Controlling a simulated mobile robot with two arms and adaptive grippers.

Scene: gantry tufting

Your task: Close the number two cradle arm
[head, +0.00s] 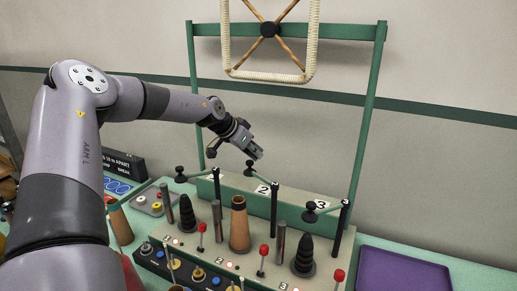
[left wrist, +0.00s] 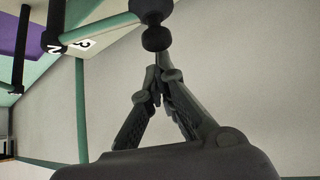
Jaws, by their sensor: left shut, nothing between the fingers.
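The number two cradle arm is a short bar on a dark upright post (head: 274,212), with a black knob (head: 249,164) at its free end. The bar points back and left from the post, beside the white "2" label (head: 263,189). My left gripper (head: 256,152) is shut and empty, just above this knob. In the left wrist view, the shut fingertips (left wrist: 159,72) are close to a black double-ball knob (left wrist: 155,32) on a green bar (left wrist: 100,29); I cannot tell whether they touch. My right gripper is not in view.
Cradle arms one (head: 199,174) and three (head: 328,209) stand to either side. A tan cone (head: 239,225), black ribbed cones (head: 303,257) and red-knobbed levers (head: 263,250) crowd the front. A purple tray (head: 402,272) is at right. A wound frame (head: 270,76) hangs above.

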